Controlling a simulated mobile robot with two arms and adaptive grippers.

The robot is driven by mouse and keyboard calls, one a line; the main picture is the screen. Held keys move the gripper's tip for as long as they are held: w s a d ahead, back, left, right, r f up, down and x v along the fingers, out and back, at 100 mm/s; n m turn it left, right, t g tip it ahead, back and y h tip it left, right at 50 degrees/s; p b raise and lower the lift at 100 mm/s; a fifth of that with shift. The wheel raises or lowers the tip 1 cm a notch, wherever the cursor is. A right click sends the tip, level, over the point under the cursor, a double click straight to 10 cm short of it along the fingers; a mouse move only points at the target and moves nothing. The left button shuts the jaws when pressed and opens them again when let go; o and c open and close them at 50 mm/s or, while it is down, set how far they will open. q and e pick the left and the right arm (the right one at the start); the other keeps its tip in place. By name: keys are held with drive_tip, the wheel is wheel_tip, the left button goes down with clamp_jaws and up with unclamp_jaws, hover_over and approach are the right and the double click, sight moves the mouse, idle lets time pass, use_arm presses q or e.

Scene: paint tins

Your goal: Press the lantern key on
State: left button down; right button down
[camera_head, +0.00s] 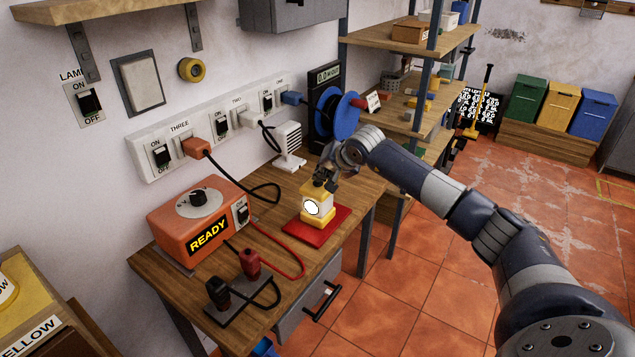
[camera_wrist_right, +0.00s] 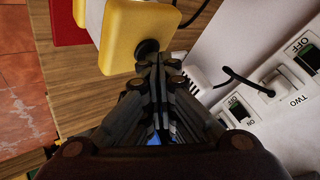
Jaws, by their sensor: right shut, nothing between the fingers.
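The lantern (camera_head: 318,205) is yellow and white with a pale round face, and stands upright on a red mat (camera_head: 336,226) on the wooden bench. My right gripper (camera_head: 325,182) is shut and empty, fingers pointing down at the lantern's top. In the right wrist view its fingertips (camera_wrist_right: 158,62) are at or very close to a round black key (camera_wrist_right: 148,47) on the lantern's yellow top (camera_wrist_right: 138,28). I cannot tell whether they touch or whether the key is pressed in. My left gripper is not in view.
An orange box marked READY (camera_head: 199,220) stands left of the mat, with cables across the bench. A socket strip (camera_head: 225,124) runs along the wall behind. A white vented block (camera_head: 289,146) and a blue cable reel (camera_head: 339,113) stand behind the lantern.

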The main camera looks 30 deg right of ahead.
drive_tip(key=shift+r, duration=0.35)
wheel_tip(320, 180, up, 6)
drive_tip(key=p, duration=0.3)
idle(0.3)
idle(0.3)
